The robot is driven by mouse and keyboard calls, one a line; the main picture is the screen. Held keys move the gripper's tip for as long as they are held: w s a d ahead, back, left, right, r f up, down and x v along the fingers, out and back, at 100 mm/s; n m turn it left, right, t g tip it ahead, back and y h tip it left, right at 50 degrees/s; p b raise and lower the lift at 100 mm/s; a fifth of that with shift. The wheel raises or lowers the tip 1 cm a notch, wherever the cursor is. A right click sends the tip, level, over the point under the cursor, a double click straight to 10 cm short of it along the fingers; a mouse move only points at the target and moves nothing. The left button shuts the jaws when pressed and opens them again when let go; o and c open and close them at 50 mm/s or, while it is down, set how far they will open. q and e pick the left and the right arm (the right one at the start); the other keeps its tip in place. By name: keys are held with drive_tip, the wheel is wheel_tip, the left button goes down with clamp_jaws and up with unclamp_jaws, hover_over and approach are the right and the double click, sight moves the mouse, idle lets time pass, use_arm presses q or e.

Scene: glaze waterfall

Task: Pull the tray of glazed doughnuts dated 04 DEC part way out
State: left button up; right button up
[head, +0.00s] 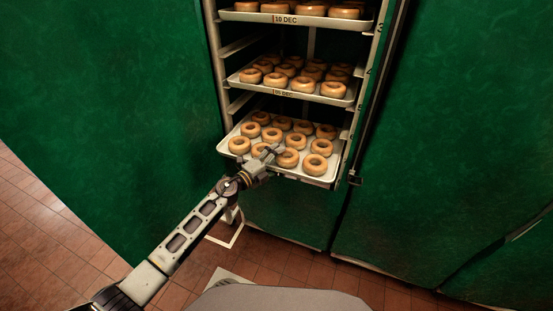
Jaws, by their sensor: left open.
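A rack holds trays of doughnuts. The lowest visible tray (318,180) carries several ring doughnuts and juts out further at the front than the trays above. Its front label is not visible; my left gripper (270,153) is in front of that edge. The gripper is open, its fingers at the tray's front rim near the doughnuts; I cannot tell whether they touch it. The middle tray (322,97) has a label that seems to end in DEC, its number too small to read surely. The top tray (245,16) is labelled 10 DEC. My right gripper is not in view.
The metal rack (215,50) stands between a green wall at left (110,110) and another green panel at right (460,130). Numbers mark the rack's right upright.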

use_arm(q)
drive_tip(key=shift+v, duration=1.1)
drive_tip(key=v, duration=0.9)
drive_tip(key=shift+s+a, duration=0.25)
drive_tip(key=shift+s, duration=0.05)
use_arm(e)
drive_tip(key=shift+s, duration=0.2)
